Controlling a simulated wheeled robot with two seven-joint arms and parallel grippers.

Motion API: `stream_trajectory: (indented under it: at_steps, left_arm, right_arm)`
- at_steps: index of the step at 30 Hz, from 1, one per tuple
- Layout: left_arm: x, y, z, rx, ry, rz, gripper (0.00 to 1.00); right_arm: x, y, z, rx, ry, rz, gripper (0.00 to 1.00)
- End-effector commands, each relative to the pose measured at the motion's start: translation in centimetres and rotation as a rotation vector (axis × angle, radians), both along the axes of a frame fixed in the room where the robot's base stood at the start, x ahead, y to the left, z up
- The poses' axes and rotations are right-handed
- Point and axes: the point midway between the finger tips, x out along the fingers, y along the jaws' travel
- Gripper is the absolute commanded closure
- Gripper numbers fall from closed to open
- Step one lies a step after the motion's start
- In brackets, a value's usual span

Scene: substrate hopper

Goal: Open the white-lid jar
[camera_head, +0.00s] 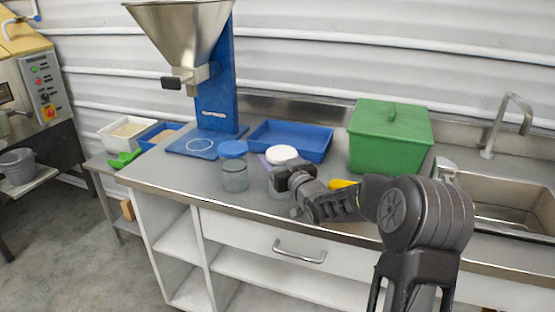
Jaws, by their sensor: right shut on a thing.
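The white-lid jar stands upright on the steel counter, and its white lid (282,155) is on top. My right gripper (284,178) is at the jar's front, just below the lid, and hides much of the jar body. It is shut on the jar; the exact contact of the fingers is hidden. A second clear jar (235,176) with a blue lid (233,149) stands just left of it. My left gripper is not in view.
A blue tray (318,156) lies behind the jars, and a green lidded box (419,152) stands to the right. A steel hopper (182,35) on a blue stand is at the back left. A sink (512,213) is at the far right.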

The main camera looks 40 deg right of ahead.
Motion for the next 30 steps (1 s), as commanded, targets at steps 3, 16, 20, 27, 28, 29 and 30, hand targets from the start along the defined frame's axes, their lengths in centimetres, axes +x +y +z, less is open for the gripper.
stream_trajectory:
  at_steps: [3, 16, 20, 27, 28, 29, 30]
  left_arm:
    - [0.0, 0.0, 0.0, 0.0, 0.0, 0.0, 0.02]
    - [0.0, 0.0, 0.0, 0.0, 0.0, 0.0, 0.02]
    - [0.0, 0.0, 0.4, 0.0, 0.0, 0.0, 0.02]
    - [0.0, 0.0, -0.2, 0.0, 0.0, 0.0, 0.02]
    - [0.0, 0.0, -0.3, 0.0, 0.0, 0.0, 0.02]
    - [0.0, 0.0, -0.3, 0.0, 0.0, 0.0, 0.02]
    - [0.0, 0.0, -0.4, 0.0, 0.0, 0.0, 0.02]
  right_arm:
    - [0.0, 0.0, 0.0, 0.0, 0.0, 0.0, 0.22]
    - [0.0, 0.0, 0.1, 0.0, 0.0, 0.0, 0.09]
    - [-0.1, 0.0, 0.4, 0.0, 0.0, 0.0, 0.09]
    - [-3.8, 0.5, 0.2, 0.0, 0.0, -0.003, 0.09]
    - [-4.4, 0.7, 0.2, 0.0, -0.001, -0.003, 0.09]
    - [-5.1, 0.8, 0.2, 0.0, -0.001, -0.002, 0.09]
    - [-5.9, 1.0, 0.2, 0.0, -0.001, -0.002, 0.09]
